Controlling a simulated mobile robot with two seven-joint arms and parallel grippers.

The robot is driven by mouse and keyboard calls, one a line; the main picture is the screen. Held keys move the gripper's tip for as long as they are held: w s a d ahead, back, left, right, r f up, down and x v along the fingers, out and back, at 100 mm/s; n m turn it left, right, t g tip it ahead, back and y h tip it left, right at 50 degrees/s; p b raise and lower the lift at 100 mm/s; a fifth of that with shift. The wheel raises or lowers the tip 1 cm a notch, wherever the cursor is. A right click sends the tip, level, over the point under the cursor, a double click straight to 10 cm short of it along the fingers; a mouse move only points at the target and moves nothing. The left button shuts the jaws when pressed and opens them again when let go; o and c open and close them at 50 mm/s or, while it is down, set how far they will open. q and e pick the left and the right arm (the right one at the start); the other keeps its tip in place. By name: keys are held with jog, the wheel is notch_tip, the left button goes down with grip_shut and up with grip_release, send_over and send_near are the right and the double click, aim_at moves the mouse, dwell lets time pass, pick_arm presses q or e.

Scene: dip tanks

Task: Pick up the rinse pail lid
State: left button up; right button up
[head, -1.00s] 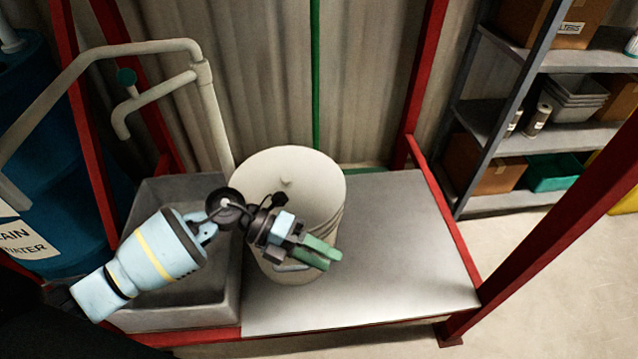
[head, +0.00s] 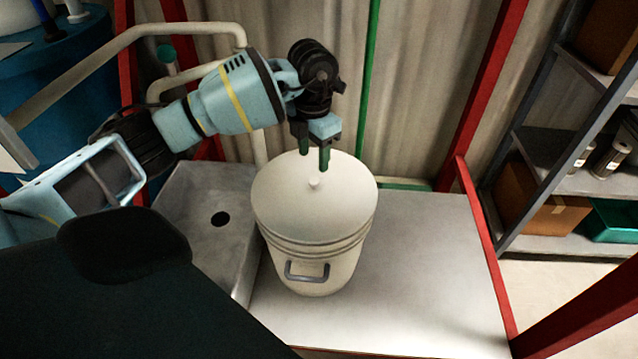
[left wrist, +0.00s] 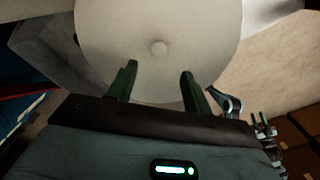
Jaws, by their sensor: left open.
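The rinse pail lid (head: 285,205) is a round off-white disc lying on top of the white pail (head: 313,270). A small knob (head: 314,183) stands at its middle. The pail has a grey handle on its near side. My left gripper (head: 315,165) is open and empty, its green fingers pointing down above the far part of the lid, close to the knob. In the left wrist view the lid (left wrist: 120,40) and its knob (left wrist: 159,48) show beyond the two spread fingers (left wrist: 157,80). My right gripper is not in view.
The pail stands on a metal bench (head: 420,260), clear to its right. A grey sink (head: 200,240) with a drain hole is at left. Pipes, red posts and a green pole (head: 368,80) stand behind. A shelf (head: 550,200) with boxes is at right.

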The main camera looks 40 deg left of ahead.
aim_at(314, 180)
pick_arm(q)
jog(key=shift+w+a+f, duration=0.1)
jog(key=shift+f, duration=1.85)
jog(key=shift+w+f, duration=0.1)
jog(key=shift+f, duration=1.8)
jog(key=shift+r, duration=0.1)
grip_shut()
